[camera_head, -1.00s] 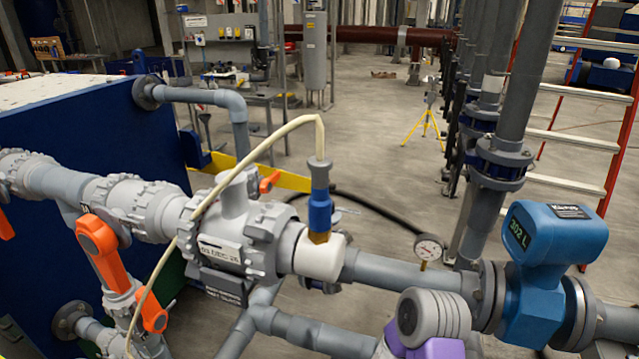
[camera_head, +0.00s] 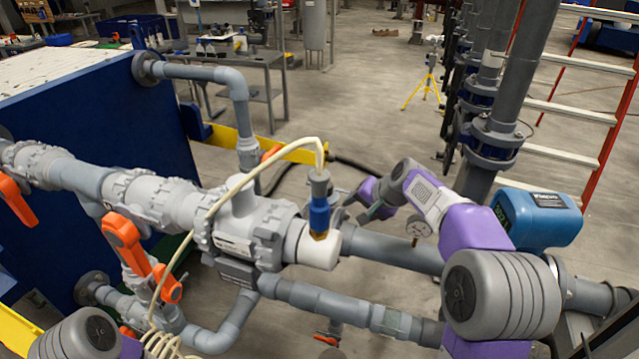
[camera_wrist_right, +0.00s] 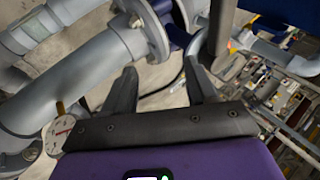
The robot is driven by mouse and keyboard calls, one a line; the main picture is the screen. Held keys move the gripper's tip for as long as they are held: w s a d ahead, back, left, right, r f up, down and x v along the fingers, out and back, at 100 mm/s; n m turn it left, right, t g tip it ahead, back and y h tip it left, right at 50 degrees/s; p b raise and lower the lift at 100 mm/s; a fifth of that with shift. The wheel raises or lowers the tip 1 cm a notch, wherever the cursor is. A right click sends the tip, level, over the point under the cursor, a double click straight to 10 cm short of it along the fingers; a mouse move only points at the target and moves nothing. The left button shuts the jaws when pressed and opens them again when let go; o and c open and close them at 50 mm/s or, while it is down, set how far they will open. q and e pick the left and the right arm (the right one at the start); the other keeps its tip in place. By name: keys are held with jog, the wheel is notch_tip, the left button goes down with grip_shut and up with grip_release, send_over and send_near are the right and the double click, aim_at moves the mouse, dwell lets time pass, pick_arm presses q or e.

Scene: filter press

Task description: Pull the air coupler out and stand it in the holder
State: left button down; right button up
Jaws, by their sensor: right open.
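The air coupler (camera_head: 319,207) is blue with a grey top and stands upright in a brass fitting on the white pipe end. A cream hose leaves its top and arches left. My right gripper (camera_head: 352,208) is open, just right of the coupler and apart from it. In the right wrist view my two fingers (camera_wrist_right: 161,78) are spread with nothing between them. A blue part (camera_wrist_right: 173,30) shows beyond them; I cannot tell whether it is the coupler. I cannot make out the holder. Of my left arm only a link shows at the lower left; its gripper is out of view.
A grey valve body (camera_head: 250,238) and pipes run across below the coupler. Orange handles (camera_head: 122,240) stand at the left.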

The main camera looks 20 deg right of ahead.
aim_at(319, 174)
notch_tip(319, 174, up, 11)
jog(key=d+t+p, duration=0.1)
jog(key=s+a+r+n+g+y+p, duration=0.1)
jog(key=s+a+r+g+p, duration=0.4)
jog(key=s+a+r+p, duration=0.6)
jog(key=s+a+r+g+h+p, duration=0.1)
jog(key=s+a+r+p, duration=0.1)
jog(key=s+r, duration=0.1)
jog(key=s+a+r+h+p, duration=0.1)
jog(key=s+r+p, duration=0.2)
jog(key=s+a+r+g+h+p, duration=0.1)
jog(key=s+a+r+h+p, duration=0.1)
jog(key=s+r+p, duration=0.1)
jog(key=shift+s+a+r+n+g, duration=0.15)
jog(key=shift+a+r+n+g, duration=0.15)
jog(key=shift+a+r, duration=0.05)
jog(key=shift+s+a, duration=0.1)
jog(key=shift+s, duration=0.05)
jog(key=shift+a+f, duration=0.1)
jog(key=shift+f, duration=0.1)
